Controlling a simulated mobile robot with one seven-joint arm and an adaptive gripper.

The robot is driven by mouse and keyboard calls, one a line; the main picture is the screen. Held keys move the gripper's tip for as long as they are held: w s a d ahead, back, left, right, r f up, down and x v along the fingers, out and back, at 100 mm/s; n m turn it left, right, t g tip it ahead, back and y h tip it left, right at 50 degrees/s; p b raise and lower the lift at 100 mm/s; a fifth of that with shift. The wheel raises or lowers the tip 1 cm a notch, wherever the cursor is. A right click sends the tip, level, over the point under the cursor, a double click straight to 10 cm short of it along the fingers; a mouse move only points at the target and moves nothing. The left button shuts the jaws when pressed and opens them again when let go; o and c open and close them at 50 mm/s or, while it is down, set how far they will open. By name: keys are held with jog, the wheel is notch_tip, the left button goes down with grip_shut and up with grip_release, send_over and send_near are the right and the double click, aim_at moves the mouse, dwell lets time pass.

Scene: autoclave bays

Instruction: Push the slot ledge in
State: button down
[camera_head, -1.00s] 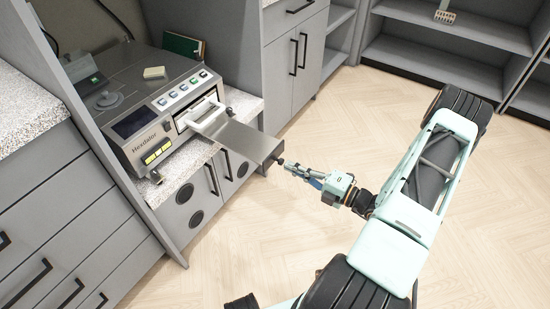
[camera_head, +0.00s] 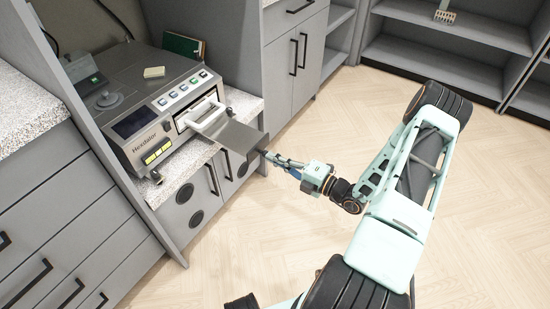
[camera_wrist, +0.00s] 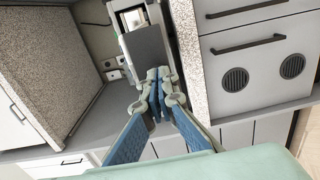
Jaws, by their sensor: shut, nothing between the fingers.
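The slot ledge (camera_head: 230,133) is a flat grey metal tray sticking out of the front slot of the Hexdalor machine (camera_head: 150,110). Its outer end reaches past the counter's front edge. In the wrist view the ledge (camera_wrist: 147,50) lies straight ahead of the fingers, with the slot beyond it. My gripper (camera_head: 266,154) is shut and empty, its fingertips at the ledge's outer end. It also shows in the wrist view (camera_wrist: 158,74), with its tips over the near edge of the ledge. Whether they touch it is hard to tell.
The machine stands on a speckled counter (camera_head: 243,103) between grey cabinet walls. A yellow sponge-like block (camera_head: 154,72) lies on top of it, and a green book-like item (camera_head: 182,45) stands behind. Cabinet doors are below the counter. The wooden floor (camera_head: 230,235) is clear.

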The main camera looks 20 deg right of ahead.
aim_at(237, 140)
jog(key=shift+b+x, duration=0.4)
jog(key=shift+x, duration=6)
jog(key=shift+b+x, duration=1.1)
jog(key=shift+x, duration=4.55)
jog(key=shift+p+v, duration=1.05)
jog(key=shift+v, duration=1.25)
jog(key=shift+p+v, duration=0.75)
jog(key=shift+v, duration=1.6)
